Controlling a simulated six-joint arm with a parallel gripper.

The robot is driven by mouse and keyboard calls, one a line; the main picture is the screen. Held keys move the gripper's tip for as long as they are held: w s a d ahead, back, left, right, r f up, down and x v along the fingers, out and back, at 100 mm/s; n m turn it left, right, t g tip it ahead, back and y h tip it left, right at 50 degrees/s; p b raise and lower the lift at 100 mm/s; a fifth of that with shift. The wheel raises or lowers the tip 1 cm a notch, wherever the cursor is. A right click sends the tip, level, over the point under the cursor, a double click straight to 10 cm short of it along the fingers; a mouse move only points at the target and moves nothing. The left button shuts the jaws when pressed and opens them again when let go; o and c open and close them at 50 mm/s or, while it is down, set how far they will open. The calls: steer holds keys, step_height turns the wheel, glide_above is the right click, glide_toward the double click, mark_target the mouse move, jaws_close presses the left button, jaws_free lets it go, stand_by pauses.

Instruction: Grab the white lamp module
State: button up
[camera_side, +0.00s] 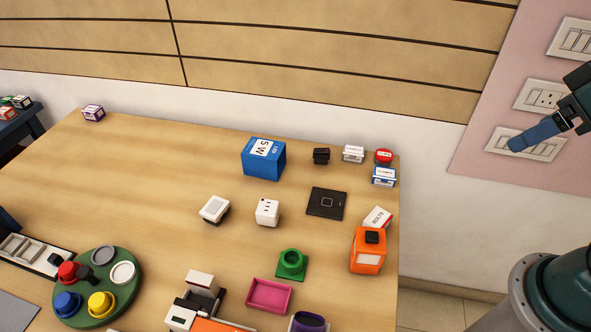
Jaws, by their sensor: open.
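The white lamp module cannot be told for certain. One white block (215,208) with a dark base sits tilted in the picture near the middle of the table. A white cube (267,212) with small dark marks on its face stands just right of it. My gripper (530,138) is at the far right, in front of the wall switches and beyond the table's right edge. Its blue fingers point left and down. It is open, holds nothing I can see, and is well apart from both white blocks.
A blue box (264,160) and a black square plate (327,204) stand behind and right of the white blocks. Small labelled boxes (353,153) line the back right. An orange box (368,251) is near the right edge. A green round tray (130,280) holds coloured buttons.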

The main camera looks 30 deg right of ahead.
steer(key=w+a+n+y, duration=0.1)
steer(key=w+a, duration=0.4)
steer(key=w, duration=0.3)
steer(key=w+a+n, duration=0.1)
steer(key=w+a, duration=0.3)
steer(key=w, duration=0.3)
steer(key=w+a+n+y, duration=0.1)
steer(key=w+a+n, duration=0.1)
steer(key=w+a, duration=0.45)
steer(key=w+a+f+n+g, duration=0.1)
steer(key=w+a+f, duration=0.4)
steer(key=a+f, duration=0.4)
steer(key=w+a+f+n, duration=0.1)
steer(key=w+a+f, duration=0.5)
steer(key=a+f, duration=0.3)
steer(key=a, duration=0.3)
steer(key=shift+a+n+g+y, duration=0.15)
steer(key=shift+n+g+y, duration=0.15)
steer(key=shift+n+g, duration=0.1)
steer(key=shift+f, duration=0.1)
